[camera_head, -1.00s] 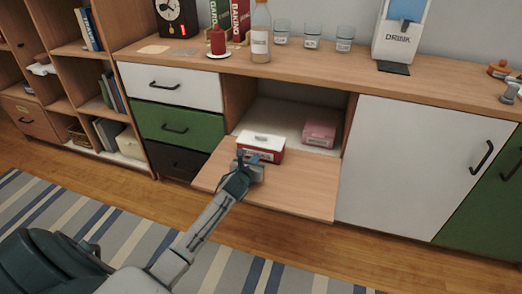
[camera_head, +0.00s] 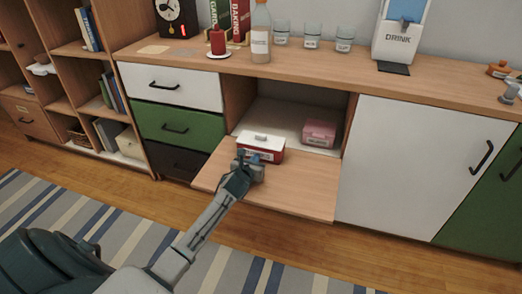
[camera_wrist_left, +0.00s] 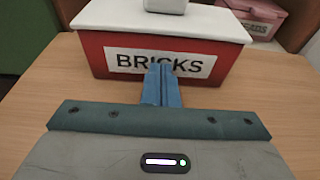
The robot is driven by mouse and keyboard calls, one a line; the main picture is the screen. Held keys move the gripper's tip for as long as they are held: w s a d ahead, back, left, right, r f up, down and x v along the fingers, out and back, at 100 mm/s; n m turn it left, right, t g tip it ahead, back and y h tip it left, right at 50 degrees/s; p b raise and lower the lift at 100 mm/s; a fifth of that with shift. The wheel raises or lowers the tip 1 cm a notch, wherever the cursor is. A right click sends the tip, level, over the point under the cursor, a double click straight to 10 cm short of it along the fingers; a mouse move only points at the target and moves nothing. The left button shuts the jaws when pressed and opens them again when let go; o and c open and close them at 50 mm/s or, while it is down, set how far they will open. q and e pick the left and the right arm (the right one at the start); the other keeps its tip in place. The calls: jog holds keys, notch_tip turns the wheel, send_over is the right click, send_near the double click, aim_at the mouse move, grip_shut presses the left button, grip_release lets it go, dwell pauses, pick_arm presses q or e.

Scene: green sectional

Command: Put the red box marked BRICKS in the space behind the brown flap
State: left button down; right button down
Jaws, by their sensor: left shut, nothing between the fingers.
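The red box marked BRICKS (camera_head: 261,148), with a white lid and handle, sits upright on the lowered brown flap (camera_head: 297,194), near the opening of the space (camera_head: 290,112) behind it. In the left wrist view its labelled front (camera_wrist_left: 214,65) faces me. My left gripper (camera_head: 254,159) is shut and empty. Its blue fingertips (camera_wrist_left: 162,84) are right in front of the label, at or very close to the box's front; I cannot tell whether they touch. My right gripper is not in view.
A pink box (camera_head: 320,133) stands inside the space on the right; it also shows in the left wrist view (camera_wrist_left: 262,14). A black drawer (camera_head: 177,161) is left of the flap and a white door (camera_head: 413,157) right. Room is free left of the pink box.

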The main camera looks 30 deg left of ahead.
aim_at(260, 150)
pick_arm(q)
jog(key=shift+w, duration=0.15)
